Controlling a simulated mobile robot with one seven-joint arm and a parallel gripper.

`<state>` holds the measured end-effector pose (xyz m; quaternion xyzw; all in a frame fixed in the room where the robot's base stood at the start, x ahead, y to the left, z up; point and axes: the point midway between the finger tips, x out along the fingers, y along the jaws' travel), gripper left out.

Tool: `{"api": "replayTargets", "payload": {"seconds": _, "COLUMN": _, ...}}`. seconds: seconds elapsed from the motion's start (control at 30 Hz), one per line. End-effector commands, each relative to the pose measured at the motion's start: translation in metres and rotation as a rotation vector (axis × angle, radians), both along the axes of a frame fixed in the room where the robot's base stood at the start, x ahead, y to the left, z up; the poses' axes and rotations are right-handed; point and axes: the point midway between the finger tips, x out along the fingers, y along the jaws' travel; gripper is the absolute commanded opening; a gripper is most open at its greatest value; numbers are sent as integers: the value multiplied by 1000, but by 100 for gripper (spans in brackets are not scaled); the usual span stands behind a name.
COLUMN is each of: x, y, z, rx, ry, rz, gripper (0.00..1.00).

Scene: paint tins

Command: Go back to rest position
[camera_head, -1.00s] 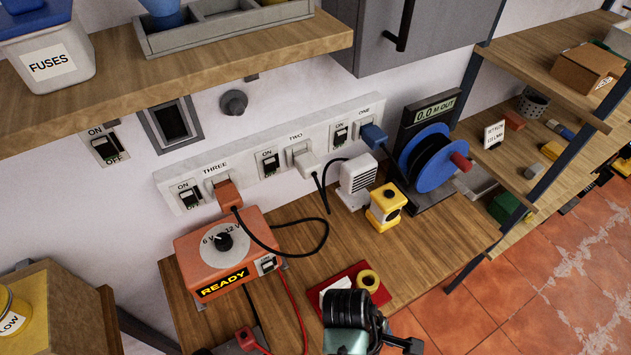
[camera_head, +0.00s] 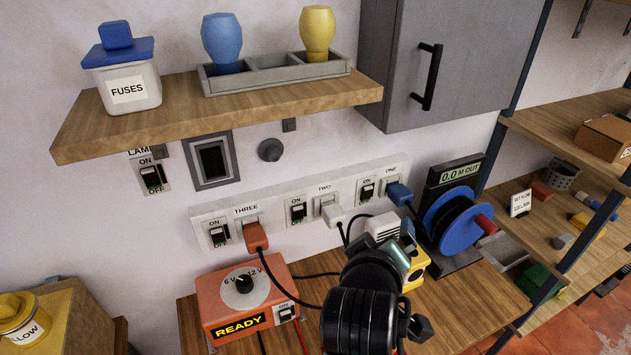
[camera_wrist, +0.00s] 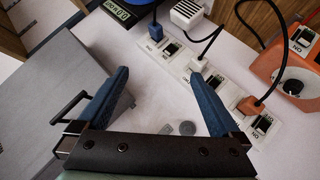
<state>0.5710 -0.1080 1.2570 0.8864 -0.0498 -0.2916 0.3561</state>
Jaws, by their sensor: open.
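My gripper (camera_wrist: 158,76) is open and empty in the wrist view, its two blue fingers spread wide. Between and beyond them are the pale wall and the white socket strip (camera_wrist: 176,60). The right fingertip overlaps the strip in the picture; I cannot tell whether it touches. In the head view my dark arm rises from the bottom centre in front of the workbench (camera_head: 460,310), and the fingers are not clearly visible there. The arm hides part of the yellow block (camera_head: 416,268) and of the white vented device (camera_head: 383,226).
An orange power box (camera_head: 245,297) reading READY stands left of my arm. A blue cable reel (camera_head: 452,218) stands to the right. Above are a wooden shelf (camera_head: 90,140) with a FUSES tub (camera_head: 128,88) and a grey cabinet (camera_head: 400,60). Cords hang from the socket strip (camera_head: 278,212).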

Motion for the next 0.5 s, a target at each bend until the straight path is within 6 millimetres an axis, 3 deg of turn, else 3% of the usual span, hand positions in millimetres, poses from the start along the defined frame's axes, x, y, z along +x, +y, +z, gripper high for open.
{"api": "replayTargets", "payload": {"seconds": 0.03, "x": 9, "y": 9, "z": 37, "rx": 35, "ry": -131, "rz": 7, "gripper": 100}}
{"api": "replayTargets", "payload": {"seconds": 0.1, "x": 14, "y": 23, "z": 89, "rx": 100, "ry": -308, "rz": 24, "gripper": 100}}
{"api": "replayTargets", "payload": {"seconds": 0.23, "x": 4, "y": 49, "z": 185, "rx": 234, "ry": -628, "rz": 81, "gripper": 100}}
{"api": "replayTargets", "payload": {"seconds": 0.4, "x": -45, "y": 81, "z": 297, "rx": 433, "ry": -1008, "rz": 207, "gripper": 100}}
{"api": "replayTargets", "payload": {"seconds": 0.5, "x": -81, "y": 94, "z": 344, "rx": 538, "ry": -1179, "rz": 288, "gripper": 100}}
